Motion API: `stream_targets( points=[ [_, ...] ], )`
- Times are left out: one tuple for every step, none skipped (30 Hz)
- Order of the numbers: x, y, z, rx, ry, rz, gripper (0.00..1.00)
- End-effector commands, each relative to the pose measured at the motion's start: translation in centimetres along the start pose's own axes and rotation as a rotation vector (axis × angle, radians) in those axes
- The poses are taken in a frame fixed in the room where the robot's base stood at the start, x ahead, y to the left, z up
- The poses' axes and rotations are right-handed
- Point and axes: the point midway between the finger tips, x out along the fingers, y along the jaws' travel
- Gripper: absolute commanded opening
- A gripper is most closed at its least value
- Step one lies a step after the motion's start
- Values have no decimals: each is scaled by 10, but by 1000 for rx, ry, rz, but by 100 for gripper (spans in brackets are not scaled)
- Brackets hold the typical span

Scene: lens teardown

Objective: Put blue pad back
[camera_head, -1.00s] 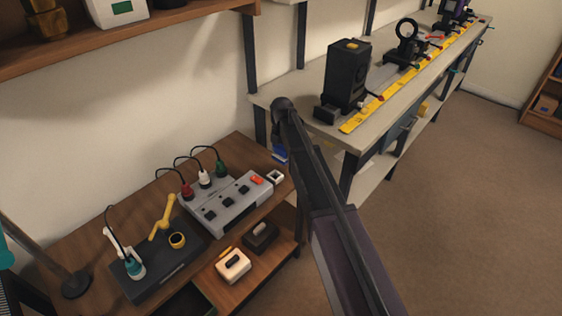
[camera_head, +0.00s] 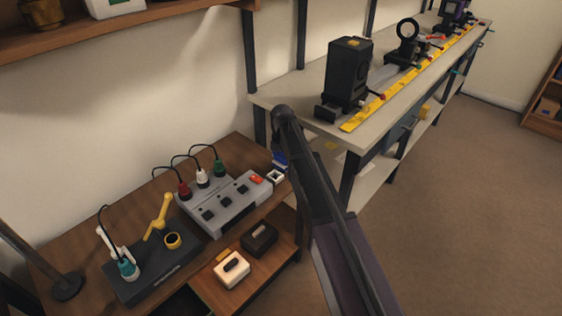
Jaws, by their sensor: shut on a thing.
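The blue pad (camera_head: 279,157) shows as a small blue patch at the back right end of the wooden bench, left of my dark arm. My gripper (camera_head: 277,152) is mostly hidden by my arm and small in the picture; it is shut on the blue pad. The pad is close to a small white square holder (camera_head: 275,177) at the bench's right edge. Whether the pad touches anything below it cannot be made out.
A black tray (camera_head: 152,262), a white block (camera_head: 231,269) and a black block (camera_head: 259,239) are nearer. A pale bench (camera_head: 290,92) with optics stands behind to the right.

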Motion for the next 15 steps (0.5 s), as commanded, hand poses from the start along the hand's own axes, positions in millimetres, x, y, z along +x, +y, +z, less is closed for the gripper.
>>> stream_targets(
  points=[
    [0, 0, 0, 0, 0, 0, 53],
    [-1, 0, 0, 0, 0, 0, 53],
    [-1, 0, 0, 0, 0, 0, 53],
    [-1, 0, 0, 0, 0, 0, 53],
    [-1, 0, 0, 0, 0, 0, 53],
    [0, 0, 0, 0, 0, 0, 53],
    [0, 0, 0, 0, 0, 0, 53],
    [1, 0, 0, 0, 0, 0, 53],
    [2, 0, 0, 0, 0, 0, 53],
    [3, 0, 0, 0, 0, 0, 53],
    [4, 0, 0, 0, 0, 0, 53],
    [3, 0, 0, 0, 0, 0, 100],
    [2, 0, 0, 0, 0, 0, 100],
    [2, 0, 0, 0, 0, 0, 100],
    [2, 0, 0, 0, 0, 0, 100]
  ],
)
